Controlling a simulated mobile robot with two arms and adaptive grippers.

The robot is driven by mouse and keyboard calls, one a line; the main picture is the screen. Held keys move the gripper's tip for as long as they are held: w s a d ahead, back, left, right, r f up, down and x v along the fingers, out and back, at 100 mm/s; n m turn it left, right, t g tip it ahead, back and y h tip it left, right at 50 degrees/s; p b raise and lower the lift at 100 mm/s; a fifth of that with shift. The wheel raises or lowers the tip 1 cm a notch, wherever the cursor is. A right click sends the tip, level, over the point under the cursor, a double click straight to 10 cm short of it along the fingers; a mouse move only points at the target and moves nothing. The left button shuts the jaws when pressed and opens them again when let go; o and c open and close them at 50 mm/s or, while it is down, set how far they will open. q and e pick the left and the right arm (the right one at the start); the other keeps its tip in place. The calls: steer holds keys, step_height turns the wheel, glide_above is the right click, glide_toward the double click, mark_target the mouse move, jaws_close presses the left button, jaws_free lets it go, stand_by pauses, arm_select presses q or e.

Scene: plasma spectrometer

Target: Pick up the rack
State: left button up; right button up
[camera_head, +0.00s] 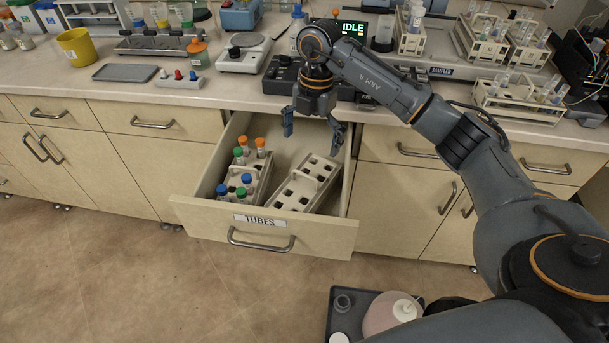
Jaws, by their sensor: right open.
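Two racks lie in the open drawer (343,212) labelled TUBES. The left rack (262,187) holds several tubes with orange, green and blue caps. The right rack (322,171) is pale, with dark square holes, looks empty and lies at an angle. My right gripper (313,138) points down with its fingers apart and empty. It is above the back of the drawer, over the far end of the right rack, and appears apart from it. My left gripper is not in view.
More racks with tubes (410,40) stand on the counter at the right. A hotplate-like device (243,55), a yellow cup (77,47) and a grey tray (125,73) stand on the counter at the left. A dark tray with a bottle (390,312) is below, near my arm.

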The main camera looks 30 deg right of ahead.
steer(key=f, duration=0.2)
glide_above(305, 184)
steer(key=d, duration=0.1)
step_height(305, 184, down, 6)
steer(key=shift+w+r, duration=0.15)
steer(key=shift+r, duration=0.1)
steer(key=shift+w+f, duration=0.1)
steer(key=shift+f, duration=0.45)
steer(key=f, duration=0.3)
steer(key=a+f+p, duration=0.1)
steer(key=shift+s+f, duration=0.15)
steer(key=shift+s, duration=0.2)
steer(key=shift+f, duration=0.25)
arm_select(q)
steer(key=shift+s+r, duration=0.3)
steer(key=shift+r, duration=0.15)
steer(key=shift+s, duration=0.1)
arm_select(e)
steer(key=shift+c, duration=0.2)
steer(key=c, duration=1)
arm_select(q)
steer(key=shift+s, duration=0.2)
